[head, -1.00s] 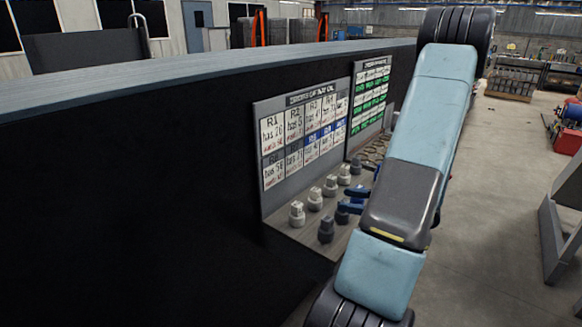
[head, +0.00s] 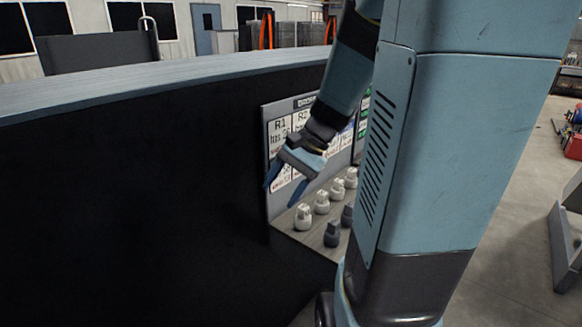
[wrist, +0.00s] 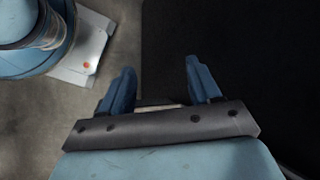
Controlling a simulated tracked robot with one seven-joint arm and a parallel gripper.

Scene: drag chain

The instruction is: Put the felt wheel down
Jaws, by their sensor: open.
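My gripper (head: 284,186) hangs in front of the left board, left of and above the row of knob-like pieces, with its blue fingers pointing down. In the wrist view my gripper (wrist: 160,76) has its two fingers spread wide, with nothing between them. I cannot make out a felt wheel in either view. Several pale knob-like pieces (head: 321,203) and dark ones (head: 332,234) stand on the grey shelf (head: 304,237). My arm hides the right part of the shelf.
A board with written cards (head: 280,137) stands upright behind the shelf. A long black panel (head: 130,200) with a grey top ledge (head: 160,85) fills the left. Open concrete floor (head: 515,220) lies to the right.

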